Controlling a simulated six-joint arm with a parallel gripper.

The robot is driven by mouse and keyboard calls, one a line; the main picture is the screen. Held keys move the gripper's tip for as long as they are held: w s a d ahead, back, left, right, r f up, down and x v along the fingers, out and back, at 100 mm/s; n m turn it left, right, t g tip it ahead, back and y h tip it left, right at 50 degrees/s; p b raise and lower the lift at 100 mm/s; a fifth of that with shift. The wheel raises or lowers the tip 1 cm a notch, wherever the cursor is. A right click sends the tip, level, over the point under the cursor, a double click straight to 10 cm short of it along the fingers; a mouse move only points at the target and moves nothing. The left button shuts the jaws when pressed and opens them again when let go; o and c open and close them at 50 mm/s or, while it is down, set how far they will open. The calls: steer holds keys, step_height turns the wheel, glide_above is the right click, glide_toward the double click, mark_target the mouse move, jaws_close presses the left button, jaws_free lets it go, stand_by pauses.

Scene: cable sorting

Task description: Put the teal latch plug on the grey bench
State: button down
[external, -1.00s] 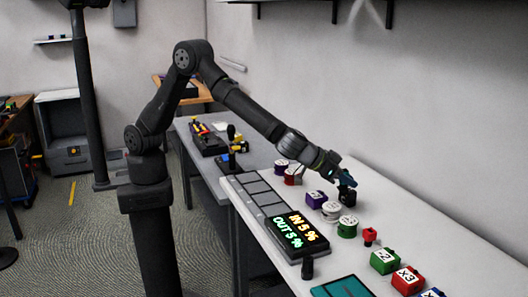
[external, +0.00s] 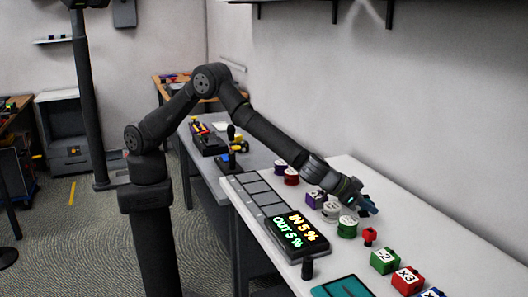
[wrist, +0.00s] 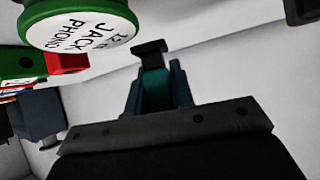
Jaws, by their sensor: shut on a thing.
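My gripper (external: 368,205) is low over the far side of the white bench, past the white spool and the green spool. In the wrist view my gripper (wrist: 155,85) has its fingers shut on the teal latch plug (wrist: 157,90), which shows as a teal block between them. A dark T-shaped part stands just beyond the plug's end. In the external view the plug is too small and dark to make out. The grey bench (external: 206,172) stands behind the white bench, at picture left of my gripper.
The white bench (external: 410,232) holds a green spool (external: 347,229) labelled JACK PHONO, a red plug (external: 369,237), numbered green and red blocks, and a lit IN/OUT panel (external: 297,235). A black tray (external: 208,143) and a joystick-like item (external: 232,158) occupy part of the grey bench.

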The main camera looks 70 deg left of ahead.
mark_target(361, 212)
steer(key=shift+w+f, duration=0.2)
steer(key=shift+w, duration=0.05)
steer(key=shift+f, duration=1.9)
steer(key=shift+f, duration=0.15)
steer(key=c, duration=1.3)
jaws_free()
steer(key=shift+o, duration=0.2)
steer(key=shift+o, duration=0.5)
steer(key=v, duration=1.2)
